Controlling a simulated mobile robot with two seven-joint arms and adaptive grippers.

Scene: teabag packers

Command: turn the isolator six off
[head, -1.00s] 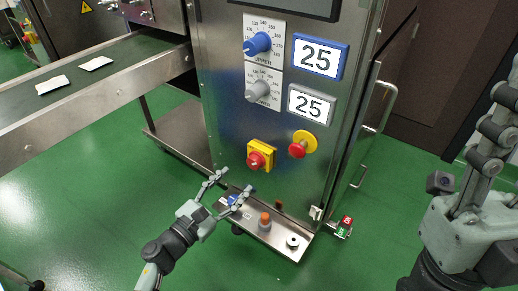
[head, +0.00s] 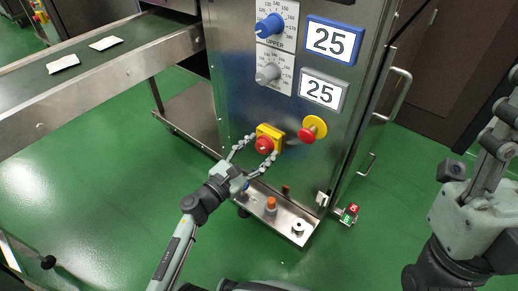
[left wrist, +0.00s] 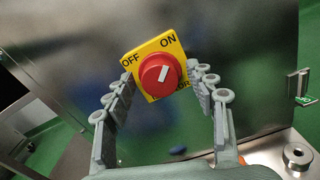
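The isolator is a red round knob (head: 264,144) on a yellow plate (head: 270,131), low on the steel cabinet front. In the left wrist view the knob (left wrist: 161,74) has a white mark tilted up toward the word ON; OFF is at the plate's upper left. No number six is readable. My left gripper (head: 254,154) is open, with one finger on each side of the knob. In the left wrist view the fingertips look apart from the knob. My right gripper (head: 498,125) is at the right edge, partly cut off, away from the cabinet.
A red button on a yellow base (head: 313,128) sits right of the isolator. Above are a blue dial (head: 270,27), a grey dial (head: 268,72) and two "25" displays. A low steel ledge (head: 290,214) holds an orange-topped item (head: 271,204). A conveyor (head: 100,65) is at left.

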